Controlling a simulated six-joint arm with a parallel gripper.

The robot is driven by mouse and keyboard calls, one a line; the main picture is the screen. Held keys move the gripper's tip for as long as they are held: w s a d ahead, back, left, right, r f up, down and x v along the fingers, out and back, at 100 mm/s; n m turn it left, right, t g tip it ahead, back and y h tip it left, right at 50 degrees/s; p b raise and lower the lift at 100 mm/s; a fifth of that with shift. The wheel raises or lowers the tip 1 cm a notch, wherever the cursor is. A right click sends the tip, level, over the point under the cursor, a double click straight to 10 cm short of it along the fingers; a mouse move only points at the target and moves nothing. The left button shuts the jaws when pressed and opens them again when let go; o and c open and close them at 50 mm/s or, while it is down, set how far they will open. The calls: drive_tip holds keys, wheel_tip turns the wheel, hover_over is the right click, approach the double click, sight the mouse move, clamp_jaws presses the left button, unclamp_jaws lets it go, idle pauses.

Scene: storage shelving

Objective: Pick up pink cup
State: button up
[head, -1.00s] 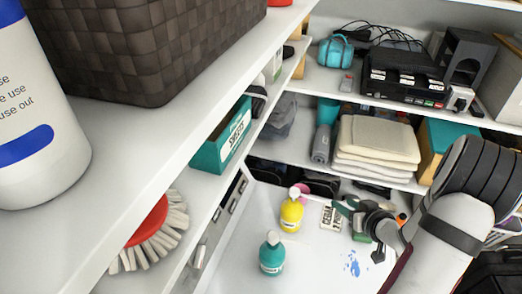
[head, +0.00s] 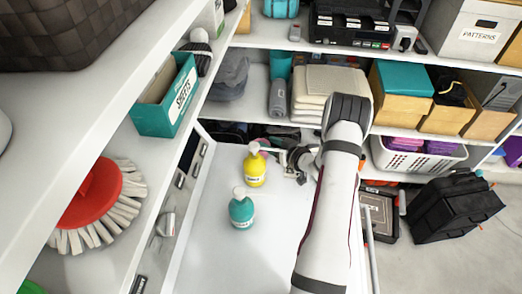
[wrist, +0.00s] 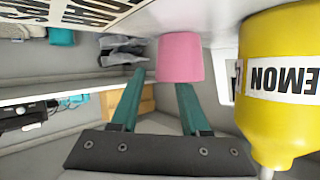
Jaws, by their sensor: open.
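The pink cup (wrist: 180,57) shows in the wrist view, just beyond my fingertips and nearer the right-hand finger. That view is upside down. My gripper (wrist: 161,82) is open, with two green fingers apart and nothing held between them. I cannot tell whether a finger touches the cup. In the head view my gripper (head: 298,162) is at the back of the white surface, right of the yellow bottle.
The yellow LEMON bottle (wrist: 282,85) stands close beside the cup; it also shows in the head view (head: 254,169). A teal bottle (head: 241,210) stands in front of it. The raised side edge (head: 190,215) bounds the white surface (head: 270,250), whose front is clear.

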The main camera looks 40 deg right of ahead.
clamp_jaws()
idle(0.5)
drive_tip(key=shift+d+r, duration=0.25)
drive_tip(key=shift+d, duration=0.1)
wheel_tip(320, 180, up, 7)
drive_tip(key=w+d, duration=0.2)
drive_tip(key=d, duration=1.7)
drive_tip(key=shift+d+f, duration=0.15)
drive_tip(key=shift+f, duration=0.15)
